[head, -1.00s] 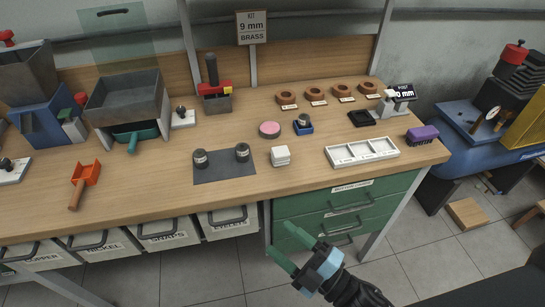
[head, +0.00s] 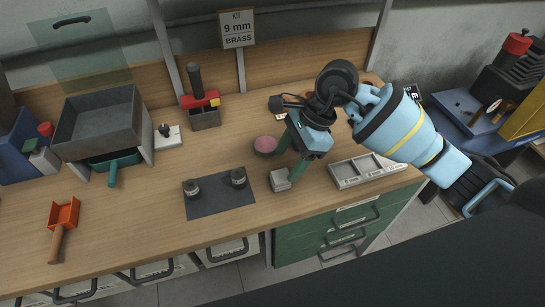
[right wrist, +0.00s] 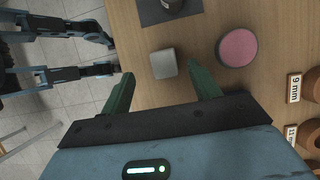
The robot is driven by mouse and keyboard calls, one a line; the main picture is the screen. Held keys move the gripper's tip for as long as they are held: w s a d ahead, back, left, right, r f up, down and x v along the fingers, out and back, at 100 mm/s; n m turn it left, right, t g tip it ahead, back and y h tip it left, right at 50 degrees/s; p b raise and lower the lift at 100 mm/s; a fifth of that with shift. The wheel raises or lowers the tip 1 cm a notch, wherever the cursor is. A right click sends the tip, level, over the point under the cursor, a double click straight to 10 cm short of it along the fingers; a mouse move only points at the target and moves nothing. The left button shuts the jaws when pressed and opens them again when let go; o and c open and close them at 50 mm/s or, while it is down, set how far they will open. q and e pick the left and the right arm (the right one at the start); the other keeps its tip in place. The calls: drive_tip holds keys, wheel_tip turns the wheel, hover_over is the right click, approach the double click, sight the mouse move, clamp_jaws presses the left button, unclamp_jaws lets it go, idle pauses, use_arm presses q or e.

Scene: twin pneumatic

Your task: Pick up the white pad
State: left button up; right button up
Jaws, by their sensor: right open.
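The white pad (head: 280,180) is a small pale block on the wooden bench, to the right of the dark grey mat. It also shows in the right wrist view (right wrist: 163,64), lying beyond and between the two green fingertips. My right gripper (head: 287,166) is above the bench at the pad, with its green fingers apart and nothing between them but the pad's area. In the right wrist view the open fingers (right wrist: 160,78) point toward the pad, and I cannot tell whether they touch it. My left gripper is not in view.
A round pink pad (head: 265,145) lies close behind the white pad. The dark mat (head: 220,203) with two small cylinders is to the left. A white divided tray (head: 350,176) is to the right. The bench's front edge (head: 300,222) is close in front.

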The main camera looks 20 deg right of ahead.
sight(281, 175)
drive_tip(key=shift+s+a+f+h, duration=0.15)
drive_tip(key=shift+f+h, duration=0.15)
drive_tip(key=shift+f, duration=0.55)
drive_tip(key=x, duration=0.3)
drive_tip(key=shift+w+f+p, duration=0.3)
drive_tip(key=shift+f, duration=0.1)
drive_tip(key=shift+a+f, duration=0.25)
drive_tip(key=shift+f, duration=0.4)
drive_tip(key=c, duration=1.1)
drive_tip(key=shift+o, duration=0.2)
